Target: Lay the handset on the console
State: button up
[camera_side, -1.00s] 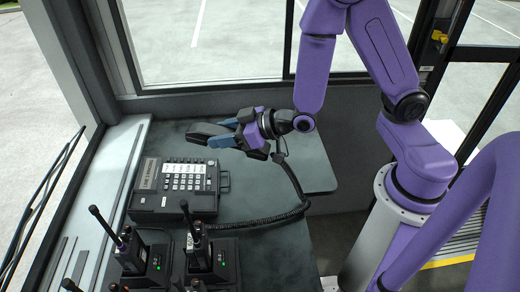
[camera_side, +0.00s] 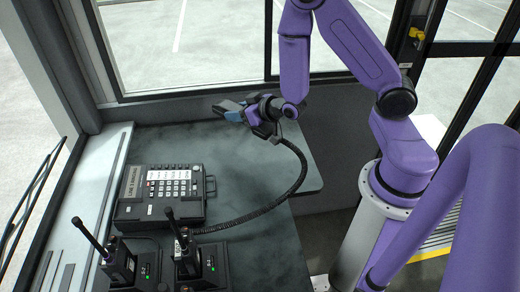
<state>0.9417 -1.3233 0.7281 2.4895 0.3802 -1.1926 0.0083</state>
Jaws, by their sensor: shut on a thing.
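My gripper (camera_side: 237,111) is above the far part of the dark desk, near the window wall. It is shut on the dark grey handset (camera_side: 223,106), which juts out to the left between blue finger pads. Most of the handset is hidden by the fingers. A black coiled cord (camera_side: 292,185) hangs from the gripper end and curves down over the desk. The console (camera_side: 135,210), a dark box with a light keypad and a side handle, lies on the desk to the lower left. The handset is apart from it.
Radios with antennas stand in chargers in front of the console, one radio (camera_side: 118,264) on the left and another radio (camera_side: 187,255) on the right. A window sill ledge (camera_side: 85,215) runs along the left. The desk (camera_side: 245,165) right of the console is clear except for the cord.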

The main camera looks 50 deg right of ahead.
send_over(249, 149)
notch_tip(249, 149, down, 4)
jog(key=shift+g, duration=0.4)
jog(key=shift+f, duration=4.1)
jog(key=shift+f, duration=0.15)
jog(key=o, duration=1.2)
jog(key=shift+c, duration=0.2)
